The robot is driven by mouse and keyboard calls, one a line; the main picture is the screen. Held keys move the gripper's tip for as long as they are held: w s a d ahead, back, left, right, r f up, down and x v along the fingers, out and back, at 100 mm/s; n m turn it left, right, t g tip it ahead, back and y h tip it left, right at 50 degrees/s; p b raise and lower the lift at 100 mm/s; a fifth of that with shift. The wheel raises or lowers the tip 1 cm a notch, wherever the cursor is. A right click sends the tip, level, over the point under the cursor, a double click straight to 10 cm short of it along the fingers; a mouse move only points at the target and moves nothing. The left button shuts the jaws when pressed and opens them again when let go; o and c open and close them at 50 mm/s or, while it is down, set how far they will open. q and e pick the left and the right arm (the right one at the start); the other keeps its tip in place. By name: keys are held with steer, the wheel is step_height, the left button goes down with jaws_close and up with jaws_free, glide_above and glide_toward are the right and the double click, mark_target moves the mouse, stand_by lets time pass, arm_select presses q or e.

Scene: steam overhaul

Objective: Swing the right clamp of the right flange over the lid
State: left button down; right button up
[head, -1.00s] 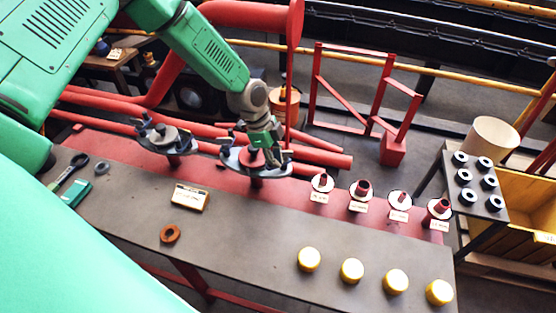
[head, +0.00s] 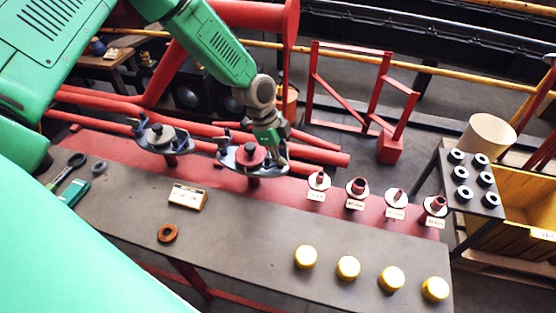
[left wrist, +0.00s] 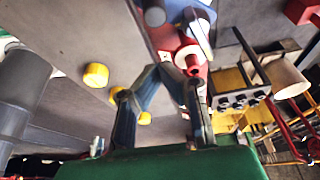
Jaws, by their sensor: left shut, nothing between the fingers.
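That gripper is at the right edge of the flange, fingers down, shut and empty. In the left wrist view its fingers (left wrist: 162,72) meet at the tips. My right gripper is not in view.
The left flange (head: 183,148), with a grey lid, stands to the left. Red pipes (head: 325,157) run behind. Several stubs on white discs (head: 357,187) and yellow caps (head: 348,267) lie to the right. A label block (head: 187,197) and an orange ring (head: 168,233) lie in front.

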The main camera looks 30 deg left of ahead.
arm_select(q)
steer(key=v, duration=0.7)
steer(key=shift+w+a+r+p, duration=0.2)
steer(key=shift+a+r+p, duration=0.05)
steer(key=shift+r+p, duration=0.1)
steer(key=shift+d, duration=0.2)
